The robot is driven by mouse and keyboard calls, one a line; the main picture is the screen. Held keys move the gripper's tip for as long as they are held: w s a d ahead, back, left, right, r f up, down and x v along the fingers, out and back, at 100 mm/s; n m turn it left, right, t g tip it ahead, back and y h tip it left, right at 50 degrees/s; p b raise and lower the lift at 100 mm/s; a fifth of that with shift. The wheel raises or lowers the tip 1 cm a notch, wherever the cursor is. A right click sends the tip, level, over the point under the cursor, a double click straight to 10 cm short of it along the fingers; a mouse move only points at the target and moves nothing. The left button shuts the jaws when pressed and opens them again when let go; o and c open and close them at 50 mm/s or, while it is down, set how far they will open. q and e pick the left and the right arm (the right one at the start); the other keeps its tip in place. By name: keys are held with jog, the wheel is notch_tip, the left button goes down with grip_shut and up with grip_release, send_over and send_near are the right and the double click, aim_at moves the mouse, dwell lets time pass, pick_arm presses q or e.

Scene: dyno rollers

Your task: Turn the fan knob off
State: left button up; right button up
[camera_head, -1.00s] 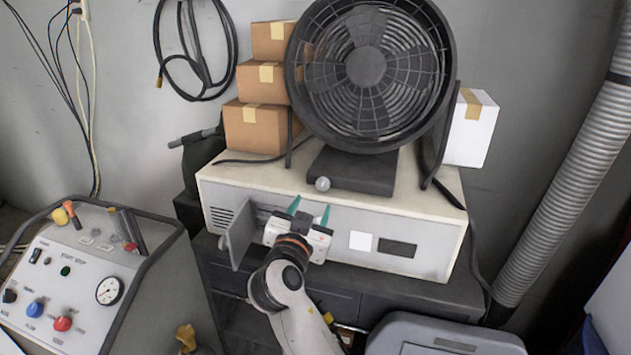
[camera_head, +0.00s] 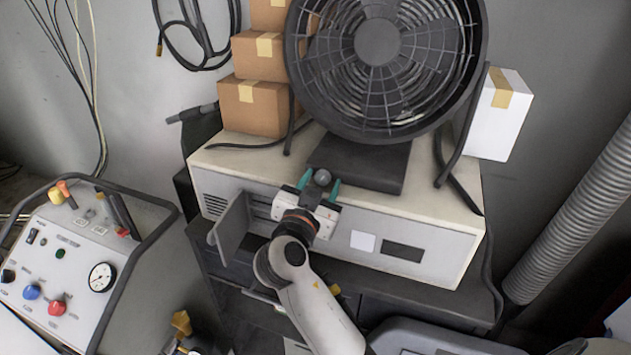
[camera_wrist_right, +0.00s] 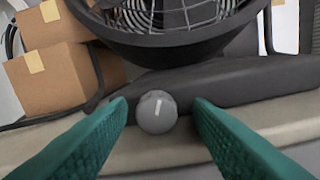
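The fan (camera_head: 378,55) is large, round and black, and stands on a dark base (camera_head: 362,160) on top of a cream box-shaped cabinet. Its small grey knob (camera_head: 322,177) is at the front of the base. In the right wrist view the knob (camera_wrist_right: 157,112) shows a white mark tilted slightly right of upright. My right gripper (camera_head: 319,188) is open, with its teal fingertips on either side of the knob. In the right wrist view a gap shows between the knob and each finger. My left gripper is not in view.
Cardboard boxes (camera_head: 253,105) are stacked left of the fan, and a white box (camera_head: 497,115) stands to its right. A grey plate (camera_head: 231,230) sticks out from the cabinet front (camera_head: 440,215). A control panel (camera_head: 75,270) is at the lower left.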

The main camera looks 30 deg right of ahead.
jog(key=shift+s+a, duration=0.1)
jog(key=shift+s, duration=0.05)
jog(key=shift+c, duration=1.4)
jog(key=shift+a, duration=0.1)
jog(key=c, duration=0.6)
jog(key=shift+o, duration=0.2)
jog(key=shift+n+b, duration=0.5)
jog(key=shift+n, duration=0.3)
jog(key=shift+r+n, duration=0.15)
jog(key=shift+n, duration=1.45)
jog(key=o, duration=0.8)
jog(key=shift+w, duration=0.2)
jog(key=shift+o, duration=1)
jog(key=shift+w+d+f, duration=0.2)
jog(key=shift+w+d, duration=0.05)
jog(key=shift+d, duration=0.05)
jog(key=shift+s+a+r, duration=0.1)
jog(key=shift+a, duration=0.05)
